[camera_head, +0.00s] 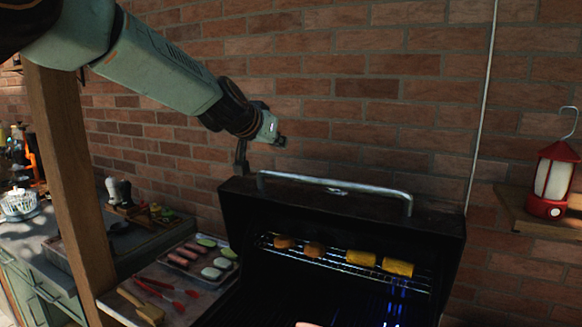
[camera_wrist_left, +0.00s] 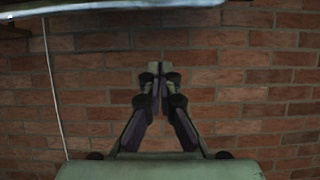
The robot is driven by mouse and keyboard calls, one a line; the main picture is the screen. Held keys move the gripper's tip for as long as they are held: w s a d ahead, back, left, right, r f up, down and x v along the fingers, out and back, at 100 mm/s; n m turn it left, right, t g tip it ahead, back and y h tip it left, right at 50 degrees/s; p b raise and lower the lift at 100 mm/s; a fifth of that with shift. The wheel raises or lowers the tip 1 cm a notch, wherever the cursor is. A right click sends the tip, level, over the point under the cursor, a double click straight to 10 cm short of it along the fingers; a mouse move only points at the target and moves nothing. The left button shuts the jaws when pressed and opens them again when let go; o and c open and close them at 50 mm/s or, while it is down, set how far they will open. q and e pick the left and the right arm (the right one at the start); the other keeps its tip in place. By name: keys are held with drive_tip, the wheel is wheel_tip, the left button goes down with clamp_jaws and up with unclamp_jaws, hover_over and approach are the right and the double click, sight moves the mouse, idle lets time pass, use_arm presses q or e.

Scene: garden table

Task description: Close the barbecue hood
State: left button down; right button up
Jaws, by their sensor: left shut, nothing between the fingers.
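The barbecue hood (camera_head: 340,216) stands open against the brick wall, in the middle right of the head view. Its silver handle bar (camera_head: 335,187) runs along the top edge; a blurred silver bar, likely this handle (camera_wrist_left: 120,8), crosses the top of the left wrist view. My left gripper (camera_head: 241,165) is above the hood's left top corner, close to the handle's left end. Its fingers (camera_wrist_left: 160,85) are together with nothing between them in the wrist view. Whether it touches the hood is unclear. My right gripper is not in view.
Corn and other food lie on the warming rack (camera_head: 345,265) inside. A side shelf (camera_head: 115,300) left of the barbecue holds a food tray (camera_head: 200,257) and red tongs. A wooden post (camera_head: 70,170) stands at left; a red lantern (camera_head: 553,180) sits on a right ledge.

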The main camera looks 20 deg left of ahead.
use_arm(q)
hover_over(288, 174)
drive_tip(key=w, duration=0.3)
wheel_tip(288, 174, down, 4)
drive_tip(key=shift+s+f+b, duration=0.85)
drive_tip(key=shift+b, duration=0.25)
drive_tip(key=shift+s+d+f+b, duration=0.1)
drive_tip(key=shift+s+f+b, duration=0.15)
drive_tip(key=shift+f+b, duration=0.5)
drive_tip(key=shift+s, duration=0.2)
drive_tip(key=shift+s+r, duration=0.15)
drive_tip(key=shift+s, duration=0.1)
